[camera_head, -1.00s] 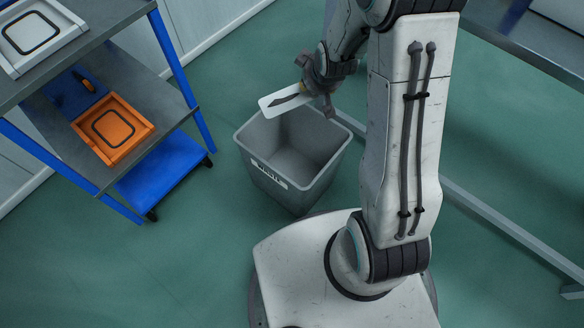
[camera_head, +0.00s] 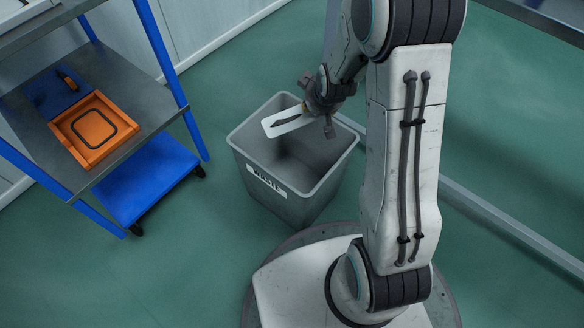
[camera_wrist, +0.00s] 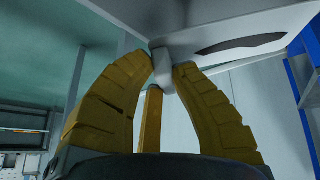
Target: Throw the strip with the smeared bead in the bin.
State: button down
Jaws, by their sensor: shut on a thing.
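A white strip (camera_head: 284,123) with a dark smeared bead along it is in my gripper (camera_head: 318,106). The strip also shows in the wrist view (camera_wrist: 265,35), with the dark smear near its right part. My gripper (camera_wrist: 164,75) is shut on a pale grip part of the strip, between its yellow fingers. In the head view the strip is over the opening of the grey bin (camera_head: 310,200), which is labelled WASTE. I cannot tell exactly how high the strip is above the rim. The bin's visible inside looks empty.
A blue-framed cart (camera_head: 135,85) stands at the left, with an orange square tray (camera_head: 95,157) and a blue mat (camera_head: 50,90) on its shelf. A grey rail (camera_head: 500,220) runs along the floor at the right. Green floor (camera_head: 225,70) is clear between cart and bin.

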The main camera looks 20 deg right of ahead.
aim_at(315, 116)
jog(key=shift+f+b, duration=0.85)
jog(key=shift+f, duration=1.25)
jog(key=c, duration=1.1)
grip_release()
jog(key=shift+r, duration=0.1)
jog(key=shift+v, duration=5.9)
